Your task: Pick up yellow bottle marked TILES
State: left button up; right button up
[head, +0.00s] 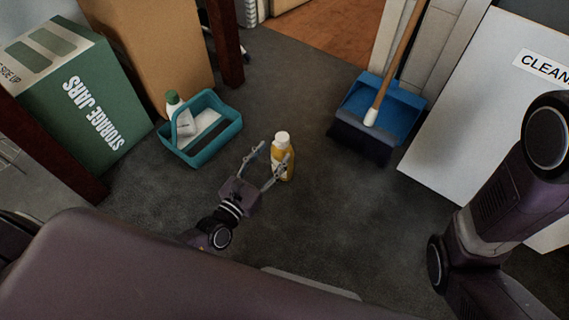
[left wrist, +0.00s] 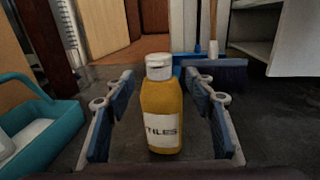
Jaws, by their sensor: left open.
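The yellow bottle (head: 283,160) has a white cap and stands upright on the dark floor. In the left wrist view the yellow bottle (left wrist: 161,104) shows a white label reading TILES, facing the camera. My left gripper (head: 267,163) is open, with its fingers around the bottle in the head view. In the left wrist view the left gripper's blue-padded fingers (left wrist: 163,119) stand to either side of the bottle, with gaps between pads and bottle. My right arm shows at the right of the head view, but its gripper is not visible.
A teal caddy (head: 186,155) with a white, green-capped bottle (head: 176,108) stands left of the gripper. A green storage jars box (head: 78,98) is farther left. A blue dustpan (head: 399,105) and broom (head: 362,139) are at right, beside a white box (head: 478,120). Floor around the bottle is clear.

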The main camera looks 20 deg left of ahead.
aim_at(279, 146)
pick_arm(q)
jog(key=b+x, duration=0.3)
jog(key=x, duration=0.2)
jog(key=shift+w+f, duration=0.1)
jog(key=shift+w, duration=0.1)
jog(key=shift+w+d, duration=0.1)
jog(key=shift+w, duration=0.35)
grip_shut()
